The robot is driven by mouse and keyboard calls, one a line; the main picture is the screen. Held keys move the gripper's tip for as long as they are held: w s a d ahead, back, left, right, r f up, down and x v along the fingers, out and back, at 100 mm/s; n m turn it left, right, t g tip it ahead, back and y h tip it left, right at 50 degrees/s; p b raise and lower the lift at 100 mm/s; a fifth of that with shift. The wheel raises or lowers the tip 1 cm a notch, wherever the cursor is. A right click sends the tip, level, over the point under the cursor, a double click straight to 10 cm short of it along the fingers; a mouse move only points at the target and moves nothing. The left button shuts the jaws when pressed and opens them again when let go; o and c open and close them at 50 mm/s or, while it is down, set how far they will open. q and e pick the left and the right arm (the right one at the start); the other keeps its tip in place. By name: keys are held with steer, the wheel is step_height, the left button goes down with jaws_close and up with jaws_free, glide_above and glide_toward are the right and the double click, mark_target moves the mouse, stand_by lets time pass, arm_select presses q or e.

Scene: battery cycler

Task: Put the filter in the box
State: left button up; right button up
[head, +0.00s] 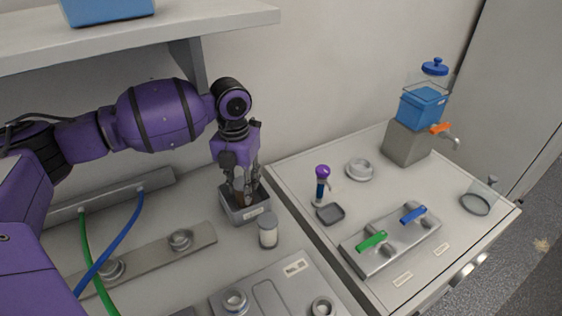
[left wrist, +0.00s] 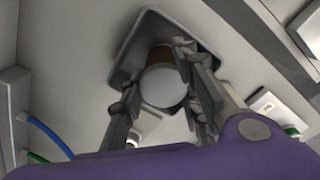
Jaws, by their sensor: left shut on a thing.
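The filter, a pale round cylinder with a brown side, shows between the fingers in the left wrist view (left wrist: 163,85). My left gripper (head: 241,190) is shut on it and points down over the small grey box (head: 247,214), which has a label on its front. In the left wrist view the box's rim (left wrist: 122,62) surrounds the far end of the filter. The fingers and the filter's lower part are at or inside the box opening; whether the filter touches the bottom is hidden. My right gripper is not in view.
A small lidded jar (head: 268,232) stands close to the box's front right. A metal rail (head: 150,255) with round fittings lies at the left, with green and blue hoses nearby. A purple-topped bottle (head: 322,180) and a grey dish (head: 330,213) are on the right bench.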

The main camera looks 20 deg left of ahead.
arm_select(q)
steer(key=shift+s+f, duration=0.1)
steer(key=o, duration=0.9)
steer(key=shift+f, duration=0.1)
steer(key=shift+r, duration=3.95)
